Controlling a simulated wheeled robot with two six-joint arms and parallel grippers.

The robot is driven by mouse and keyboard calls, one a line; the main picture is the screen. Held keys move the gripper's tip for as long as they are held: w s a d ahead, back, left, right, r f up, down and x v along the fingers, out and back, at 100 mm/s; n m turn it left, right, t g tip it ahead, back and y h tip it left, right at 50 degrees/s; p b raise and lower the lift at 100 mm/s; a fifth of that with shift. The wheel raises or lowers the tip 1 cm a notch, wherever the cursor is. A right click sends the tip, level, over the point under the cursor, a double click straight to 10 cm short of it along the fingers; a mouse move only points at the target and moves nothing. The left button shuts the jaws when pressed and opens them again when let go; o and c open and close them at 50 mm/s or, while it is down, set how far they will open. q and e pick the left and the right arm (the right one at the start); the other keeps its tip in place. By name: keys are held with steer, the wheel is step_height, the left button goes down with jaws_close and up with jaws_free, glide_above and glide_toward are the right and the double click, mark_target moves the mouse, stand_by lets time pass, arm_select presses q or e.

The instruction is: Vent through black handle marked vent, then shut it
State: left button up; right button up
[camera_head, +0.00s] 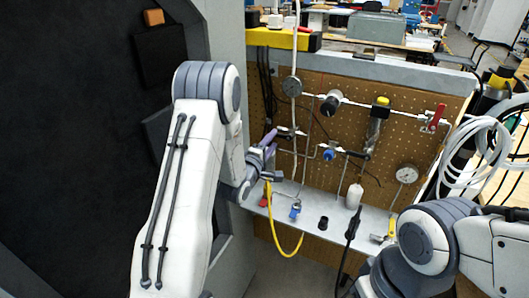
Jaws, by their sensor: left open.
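A brown pegboard panel (420,125) carries metal tubing, gauges and valves. One black handle (354,153) sits on the line right of the blue knob (328,154). Another dark handle (291,131) sits further left, just beyond my left gripper. No vent marking can be read at this size. My left gripper (272,158) is open in front of the panel's left part, with its fingers pointing right. No handle is clearly seen between the fingers. My right arm comes in at the lower right; its gripper is not in view.
A grey shelf (318,207) below the panel holds a white bottle (354,195), small fittings and a black corded tool (353,223). A yellow hose (276,235) hangs at the left. A red valve handle (435,118) and coiled white hoses (475,150) are at the right.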

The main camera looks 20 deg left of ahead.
arm_select(q)
steer(key=s+b, duration=0.1)
steer(key=s, duration=0.6)
steer(key=shift+s+a+b, duration=0.15)
steer(key=shift+s+b, duration=0.15)
